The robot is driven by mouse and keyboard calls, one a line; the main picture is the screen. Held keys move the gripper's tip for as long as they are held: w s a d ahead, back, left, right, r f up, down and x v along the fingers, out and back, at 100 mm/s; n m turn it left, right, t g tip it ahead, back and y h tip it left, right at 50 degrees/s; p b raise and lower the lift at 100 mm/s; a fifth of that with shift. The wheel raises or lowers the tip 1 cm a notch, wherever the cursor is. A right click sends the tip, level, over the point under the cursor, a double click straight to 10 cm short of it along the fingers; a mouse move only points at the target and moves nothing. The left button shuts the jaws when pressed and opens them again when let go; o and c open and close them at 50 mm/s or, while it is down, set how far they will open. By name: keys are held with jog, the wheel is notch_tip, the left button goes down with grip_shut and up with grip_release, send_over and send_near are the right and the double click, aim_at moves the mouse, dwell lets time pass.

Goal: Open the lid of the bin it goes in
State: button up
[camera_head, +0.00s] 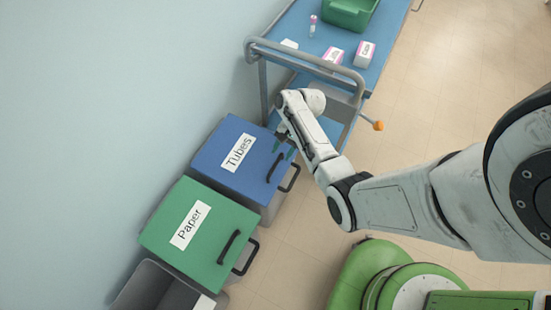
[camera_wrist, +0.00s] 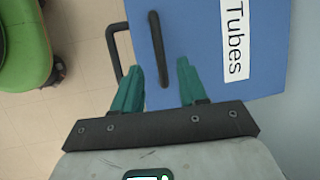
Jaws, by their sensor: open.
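A grey bin with a blue lid (camera_head: 222,165) marked "Tubes" stands by the wall, lid shut. Its black lid handle (camera_head: 275,168) is on the side away from the wall. Next to it is a bin with a green lid (camera_head: 184,246) marked "Paper", also shut, with a black handle (camera_head: 229,246). My gripper (camera_head: 288,146) is over the handle side of the blue lid. In the wrist view my gripper (camera_wrist: 162,72) has its green fingers apart and empty, with the blue lid's handle (camera_wrist: 158,50) just ahead between them. I cannot tell the height gap.
A blue cart (camera_head: 300,22) stands behind the bins, with a green tray (camera_head: 348,14), a pink-capped tube (camera_head: 312,25) and small white-and-pink boxes (camera_head: 364,54). An open grey bin (camera_head: 140,286) is at the lower left. The floor (camera_head: 440,90) to the right is clear.

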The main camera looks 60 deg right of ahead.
aim_at(275, 165)
jog(key=x, duration=0.6)
jog(key=shift+b, duration=0.35)
jog(key=shift+s, duration=0.1)
grip_shut()
